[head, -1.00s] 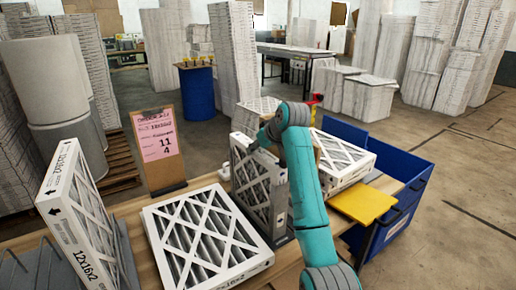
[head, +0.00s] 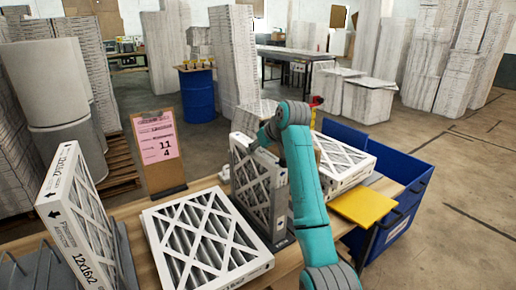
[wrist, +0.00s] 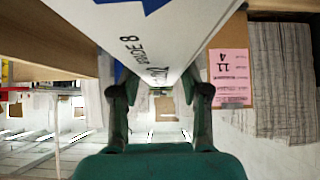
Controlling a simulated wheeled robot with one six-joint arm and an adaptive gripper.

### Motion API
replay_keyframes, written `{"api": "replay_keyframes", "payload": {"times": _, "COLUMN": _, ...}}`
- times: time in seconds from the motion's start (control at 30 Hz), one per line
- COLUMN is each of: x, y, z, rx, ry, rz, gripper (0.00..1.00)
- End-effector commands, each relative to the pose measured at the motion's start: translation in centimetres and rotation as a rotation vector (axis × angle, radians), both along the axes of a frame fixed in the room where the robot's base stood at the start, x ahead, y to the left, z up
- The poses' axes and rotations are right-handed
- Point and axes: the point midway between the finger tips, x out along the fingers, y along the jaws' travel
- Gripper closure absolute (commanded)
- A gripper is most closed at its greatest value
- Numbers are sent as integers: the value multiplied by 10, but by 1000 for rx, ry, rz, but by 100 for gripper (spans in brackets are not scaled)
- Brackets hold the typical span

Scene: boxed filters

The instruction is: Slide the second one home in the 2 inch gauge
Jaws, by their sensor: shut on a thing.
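My gripper (head: 262,140) is shut on the top edge of an upright white-framed pleated filter (head: 249,185). In the wrist view the filter's white printed edge (wrist: 150,45) lies between the two fingers (wrist: 158,92). A grey metal holder (head: 281,208), seemingly the gauge, stands at the filter's right side on the bench. The filter is upright in or against it; I cannot tell how deep it sits. My arm hides part of the holder.
Another filter (head: 205,235) lies flat on the bench, left of the holder. A 12x16x2 filter (head: 85,225) leans in a grey rack at left. A clipboard with a pink sheet (head: 157,140) stands behind. More filters (head: 345,160), a yellow plate (head: 364,207) and a blue bin (head: 405,205) are at right.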

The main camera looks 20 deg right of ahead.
Motion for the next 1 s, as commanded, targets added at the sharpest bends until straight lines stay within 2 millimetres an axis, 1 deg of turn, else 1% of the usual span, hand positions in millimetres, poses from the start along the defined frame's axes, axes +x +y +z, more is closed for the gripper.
{"api": "replay_keyframes", "payload": {"times": 0.47, "x": 0, "y": 0, "z": 0, "rx": 0, "ry": -1, "rz": 0, "gripper": 100}}
{"api": "replay_keyframes", "payload": {"times": 1.0, "x": 0, "y": 0, "z": -11, "rx": 0, "ry": -2, "rz": -1, "gripper": 100}}
